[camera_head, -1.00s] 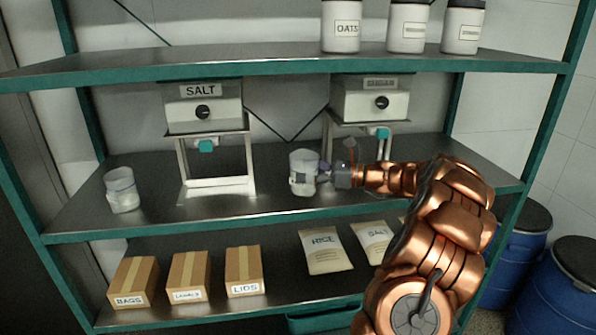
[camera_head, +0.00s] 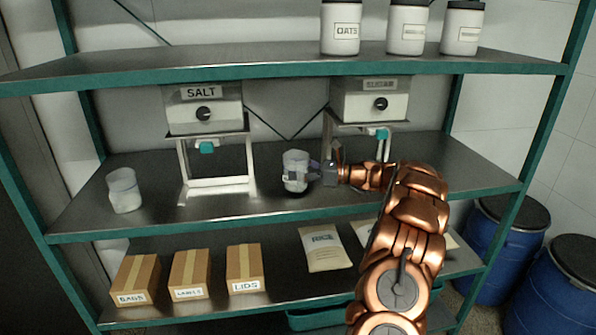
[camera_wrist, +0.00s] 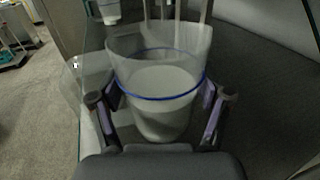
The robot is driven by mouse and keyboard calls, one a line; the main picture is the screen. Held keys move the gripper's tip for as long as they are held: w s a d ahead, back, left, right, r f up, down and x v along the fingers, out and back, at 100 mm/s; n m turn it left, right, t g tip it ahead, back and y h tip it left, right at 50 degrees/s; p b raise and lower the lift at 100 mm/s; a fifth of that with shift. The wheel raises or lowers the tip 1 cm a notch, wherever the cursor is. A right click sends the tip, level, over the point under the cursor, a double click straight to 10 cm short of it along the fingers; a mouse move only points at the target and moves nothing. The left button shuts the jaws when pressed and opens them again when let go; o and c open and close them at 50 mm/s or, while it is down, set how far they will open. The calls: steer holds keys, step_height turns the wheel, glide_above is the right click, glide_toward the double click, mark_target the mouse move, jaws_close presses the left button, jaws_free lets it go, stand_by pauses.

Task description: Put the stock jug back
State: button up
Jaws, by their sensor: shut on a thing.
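A clear jug (camera_head: 295,172) with white contents is at the middle of the middle shelf, between the two dispensers. My gripper (camera_head: 314,172) reaches it from the right and is shut on it. In the wrist view the jug (camera_wrist: 158,92) stands upright between the two fingers of my gripper (camera_wrist: 157,108), with a blue line around it and white contents below that line. I cannot tell whether its base touches the shelf.
The SALT dispenser (camera_head: 205,108) on its stand is left of the held jug; another dispenser (camera_head: 372,102) is behind right. White canisters (camera_head: 341,28) stand on the top shelf. Boxes (camera_head: 189,275) and a RICE bag (camera_head: 325,249) lie below. Shelf (camera_head: 85,215) is bare near its front-left.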

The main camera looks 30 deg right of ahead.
steer(key=shift+f, duration=0.4)
steer(key=shift+f, duration=0.1)
steer(key=o, duration=1.6)
steer(key=shift+c, duration=0.2)
steer(key=shift+s+d, duration=0.15)
steer(key=shift+s, duration=0.05)
steer(key=b+v, duration=0.1)
steer(key=v, duration=0.9)
steer(key=shift+s+d, duration=0.2)
steer(key=shift+d, duration=0.1)
steer(key=shift+s+d, duration=0.25)
steer(key=shift+s, duration=0.05)
